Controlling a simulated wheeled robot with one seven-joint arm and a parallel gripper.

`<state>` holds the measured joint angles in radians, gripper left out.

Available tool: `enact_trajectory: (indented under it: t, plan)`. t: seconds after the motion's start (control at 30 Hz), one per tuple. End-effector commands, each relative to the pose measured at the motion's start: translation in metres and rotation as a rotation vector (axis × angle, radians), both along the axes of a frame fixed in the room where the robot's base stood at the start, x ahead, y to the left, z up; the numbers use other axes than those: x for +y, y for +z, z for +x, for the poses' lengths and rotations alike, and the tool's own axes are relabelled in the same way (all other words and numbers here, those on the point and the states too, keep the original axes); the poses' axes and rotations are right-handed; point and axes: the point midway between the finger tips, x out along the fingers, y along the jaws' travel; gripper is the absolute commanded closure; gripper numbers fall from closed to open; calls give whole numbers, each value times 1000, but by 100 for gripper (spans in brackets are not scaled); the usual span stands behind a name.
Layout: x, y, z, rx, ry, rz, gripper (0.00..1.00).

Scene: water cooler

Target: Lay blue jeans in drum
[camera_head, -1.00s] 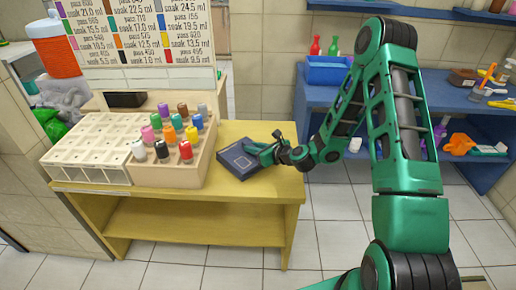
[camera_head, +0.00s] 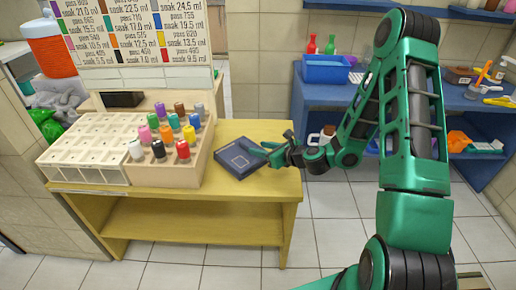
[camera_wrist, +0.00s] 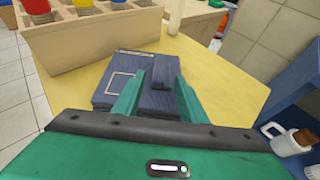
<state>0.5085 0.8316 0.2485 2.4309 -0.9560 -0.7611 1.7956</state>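The blue jeans (camera_head: 235,161) lie as a dark, flat folded bundle on the right part of the yellow table, with a pale rectangular outline on top. They also show in the wrist view (camera_wrist: 117,98), where a raised dark piece sits between the fingers. My gripper (camera_head: 259,154) is at the right side of the bundle. In the wrist view its two green fingers (camera_wrist: 150,85) stand apart, reaching over the near part of the jeans. Whether they touch the cloth I cannot tell. No drum can be made out in these views.
A wooden rack of coloured bottles (camera_head: 198,160) and a white compartment tray (camera_head: 80,170) stand left of the jeans on the yellow table (camera_head: 272,185). A sign board (camera_head: 130,50) rises behind. A blue shelf (camera_head: 478,105) with bottles and tools stands right. Tiled floor lies between.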

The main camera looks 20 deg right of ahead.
Motion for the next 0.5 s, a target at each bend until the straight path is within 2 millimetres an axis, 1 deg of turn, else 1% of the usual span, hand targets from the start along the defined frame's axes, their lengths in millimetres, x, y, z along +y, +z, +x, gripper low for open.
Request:
enact_trajectory:
  t: [0.03, 0.1, 0.2, 0.33, 0.5]
  plan:
    - [-6, 3, -9, 3, -4, 1, 62]
    - [-11, 8, -19, 3, -3, 2, 62]
    - [-17, 14, -31, 2, -3, 0, 62]
    - [-22, 19, -42, 1, 0, 0, 62]
    - [-24, 22, -47, 0, 0, 1, 62]
